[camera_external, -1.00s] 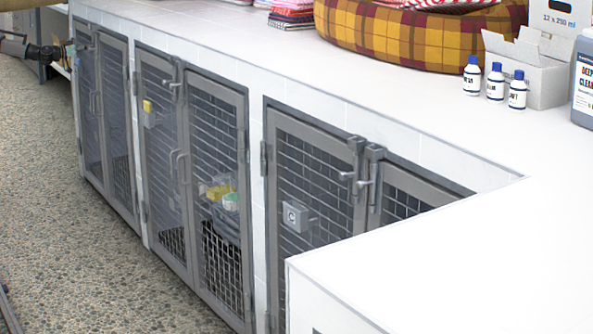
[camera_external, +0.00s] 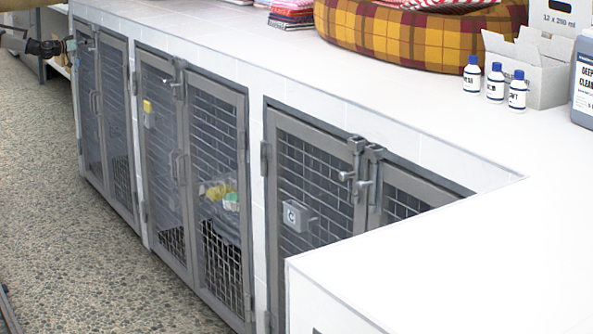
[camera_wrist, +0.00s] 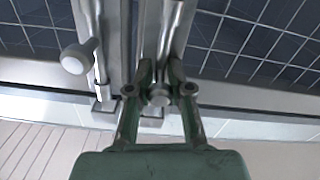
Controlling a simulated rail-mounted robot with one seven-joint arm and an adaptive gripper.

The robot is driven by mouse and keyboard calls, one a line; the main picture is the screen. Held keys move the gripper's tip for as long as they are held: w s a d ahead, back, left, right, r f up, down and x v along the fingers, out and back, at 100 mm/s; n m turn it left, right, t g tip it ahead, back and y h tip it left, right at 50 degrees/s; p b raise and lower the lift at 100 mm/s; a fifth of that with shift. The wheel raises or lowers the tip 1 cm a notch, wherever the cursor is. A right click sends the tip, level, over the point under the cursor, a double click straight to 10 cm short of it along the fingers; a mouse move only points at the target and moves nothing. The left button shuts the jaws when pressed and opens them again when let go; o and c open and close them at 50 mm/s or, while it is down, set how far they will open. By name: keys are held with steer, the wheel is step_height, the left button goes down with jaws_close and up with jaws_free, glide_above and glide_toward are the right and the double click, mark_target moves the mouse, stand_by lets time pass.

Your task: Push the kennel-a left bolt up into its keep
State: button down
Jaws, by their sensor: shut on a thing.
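The far-left kennel (camera_external: 104,110), apparently kennel-a, has two mesh doors in grey frames. My gripper (camera_external: 71,44) is at its upper left corner, by the door tops. In the wrist view, green fingers (camera_wrist: 160,75) are shut on the round knob of a bolt (camera_wrist: 159,97) at the meeting edge of the doors. The view looks inverted, with the door tops towards the bottom. A second bolt (camera_wrist: 77,57), with a pale round knob, stands apart to the left. Its metal keep (camera_wrist: 103,116) is below it. The held bolt's end and keep are partly hidden by my fingers.
The middle kennel (camera_external: 190,170) and the near kennel (camera_external: 297,214) continue along the same front. The white countertop (camera_external: 230,35) above carries a plaid pet bed (camera_external: 410,35), folded towels (camera_external: 292,14), bottles (camera_external: 494,84) and a carton (camera_external: 540,75). The speckled floor in front is clear.

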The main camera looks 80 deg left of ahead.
steer(key=shift+r, duration=0.65)
steer(key=shift+f, duration=0.1)
steer(key=c, duration=1.2)
jaws_free()
steer(key=shift+c, duration=0.2)
steer(key=v, duration=1.2)
